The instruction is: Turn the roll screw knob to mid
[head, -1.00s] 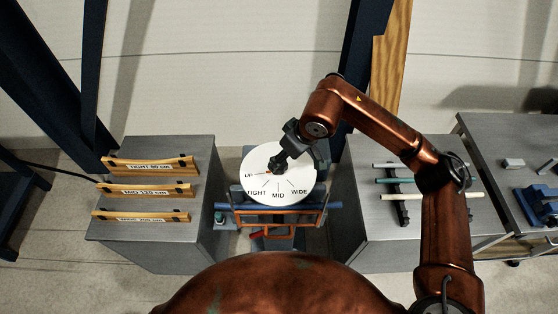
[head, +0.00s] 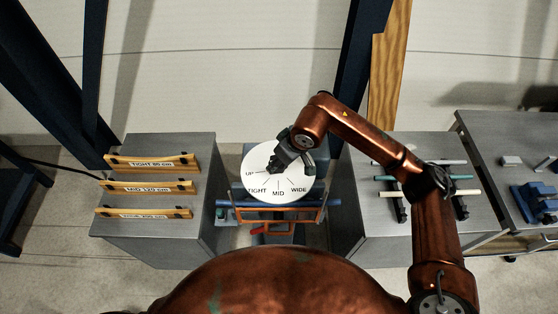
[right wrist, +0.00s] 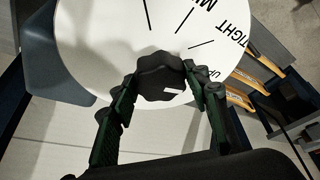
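The white round dial (head: 292,188) stands at the middle of the head view, marked UP, TIGHT, MID and WIDE along its lower part. The black knob (head: 275,164) is at its centre, partly covered by my right gripper (head: 281,160). In the right wrist view the knob (right wrist: 160,78) is dark and lobed, with a small white mark on its near side. My right gripper's fingers (right wrist: 164,72) lie on both sides of the knob and appear to touch it. I cannot tell clearly which label the knob points to. My left gripper is not in view.
A grey cabinet (head: 150,222) on the left carries wooden bars labelled TIGHT, MID and a third. Another grey cabinet (head: 380,222) on the right holds several rods on black stands. A blue tool (head: 536,202) lies on the far right table. A dark post rises behind the dial.

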